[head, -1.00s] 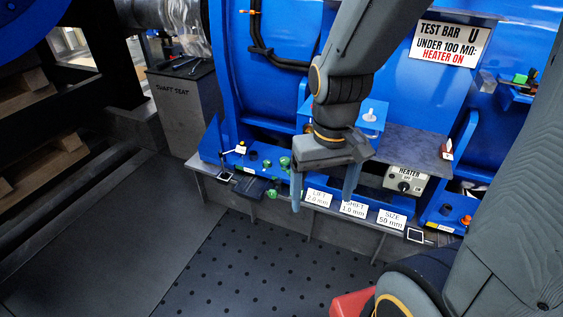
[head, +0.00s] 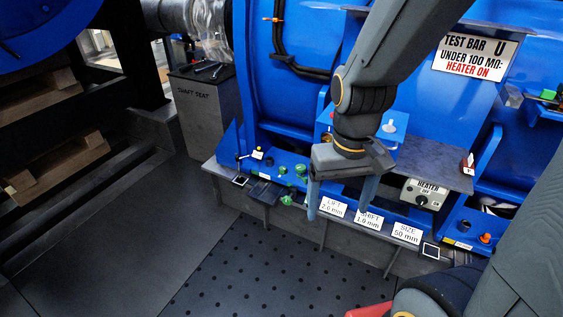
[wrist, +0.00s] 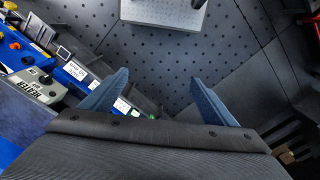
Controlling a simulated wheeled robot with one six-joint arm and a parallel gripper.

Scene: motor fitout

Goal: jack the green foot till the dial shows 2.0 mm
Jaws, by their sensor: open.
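The green foot shows as several green screw parts (head: 286,200) on the blue ledge at the motor's lower left in the head view. Left of them stands a small dial-like gauge (head: 257,153) with a pale face, too small to read. A label reading LIFT 2.0 mm (head: 332,207) is on the grey sill. My gripper (head: 341,204) is open and empty, hanging pointed down in front of the sill, to the right of the green parts and apart from them. In the wrist view its two blue fingers (wrist: 158,92) are spread with nothing between them.
Further labels read SHIFT 1.0 mm (head: 369,220) and SIZE 50 mm (head: 406,234). A heater box (head: 424,194) stands at right. A grey shaft seat (head: 205,115) stands at left. The dotted floor (head: 260,270) in front is clear. A pale plate (wrist: 165,12) shows in the wrist view.

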